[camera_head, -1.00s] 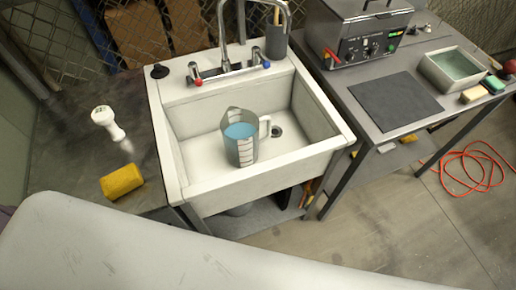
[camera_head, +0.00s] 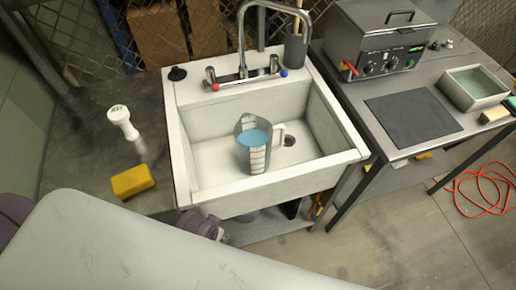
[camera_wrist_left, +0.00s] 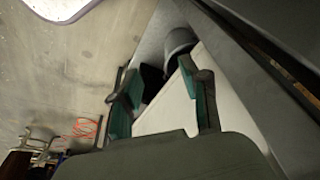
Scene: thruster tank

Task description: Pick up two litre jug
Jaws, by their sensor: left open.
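The two litre jug (camera_head: 254,146) is a clear measuring jug with dark markings, holding blue liquid. It stands upright in the white sink (camera_head: 185,160), its pale handle to the right beside the drain. In the left wrist view my left gripper (camera_wrist_left: 163,92) is open, with teal finger pads apart and nothing visibly between them. A pale surface and a grey rounded thing show beyond the fingers; the jug cannot be made out there. My right gripper is in neither view.
A chrome faucet (camera_head: 243,65) arches over the sink's back. A steel bath (camera_head: 380,45), dark mat (camera_head: 413,116) and tray (camera_head: 476,88) are on the right table. An orange cable (camera_head: 484,190) lies on the floor.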

